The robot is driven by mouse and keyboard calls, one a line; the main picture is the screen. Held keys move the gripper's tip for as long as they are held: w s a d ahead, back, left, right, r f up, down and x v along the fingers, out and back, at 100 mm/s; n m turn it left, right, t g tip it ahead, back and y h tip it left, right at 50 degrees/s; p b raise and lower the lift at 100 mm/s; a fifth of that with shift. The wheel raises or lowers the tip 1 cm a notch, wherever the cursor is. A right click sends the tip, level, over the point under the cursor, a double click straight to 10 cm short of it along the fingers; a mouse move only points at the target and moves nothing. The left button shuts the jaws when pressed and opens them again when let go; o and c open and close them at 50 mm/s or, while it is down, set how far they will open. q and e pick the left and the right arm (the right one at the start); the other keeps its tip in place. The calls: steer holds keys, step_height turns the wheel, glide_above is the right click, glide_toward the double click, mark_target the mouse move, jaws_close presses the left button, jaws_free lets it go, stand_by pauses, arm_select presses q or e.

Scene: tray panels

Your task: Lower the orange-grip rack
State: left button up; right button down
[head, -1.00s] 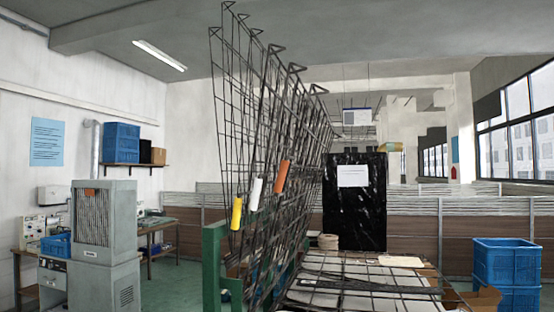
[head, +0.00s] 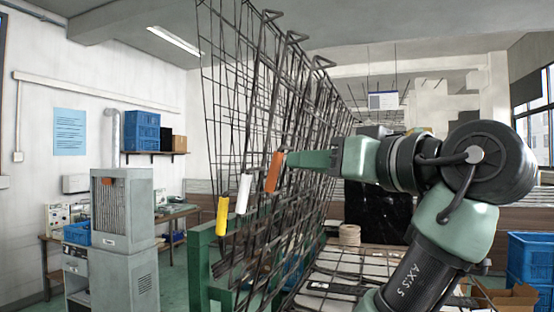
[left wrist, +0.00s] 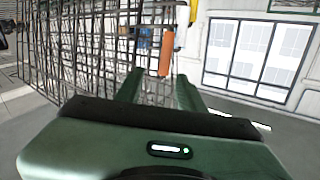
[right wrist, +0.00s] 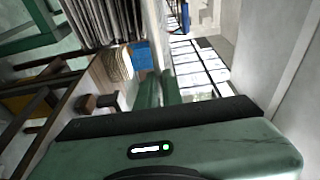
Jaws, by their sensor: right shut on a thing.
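The orange grip (head: 274,172) is a tube on one of several dark wire racks (head: 262,95) that stand steeply up. A white grip (head: 243,194) and a yellow grip (head: 222,215) sit on neighbouring racks. My left gripper (head: 293,159) is right beside the orange grip in the head view. In the left wrist view the orange grip (left wrist: 166,55) shows at the open fingers (left wrist: 158,74), with no clear hold. My right gripper (right wrist: 160,78) has its fingers nearly together in the right wrist view. What they hold is hidden.
A green frame post (head: 200,265) stands at the racks' near end. A lowered wire panel (head: 335,275) lies to their right. A grey machine cabinet (head: 124,215) stands left. Blue crates (head: 530,258) and a cardboard box (head: 512,297) are at the right.

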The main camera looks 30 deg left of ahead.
mark_target(279, 158)
arm_select(q)
steer(key=p+x, duration=0.2)
steer(key=x, duration=0.1)
steer(key=p+x, duration=0.2)
steer(key=x, duration=0.2)
steer(key=p+x, duration=0.2)
steer(key=x, duration=0.1)
steer(key=shift+s+a+r, duration=0.2)
steer(key=shift+a+r, duration=0.1)
steer(key=shift+a, duration=0.15)
steer(key=shift+w+a+f+p, duration=0.1)
steer(key=shift+a+p, duration=0.25)
steer(key=shift+a, duration=0.2)
jaws_close()
stand_by(0.4)
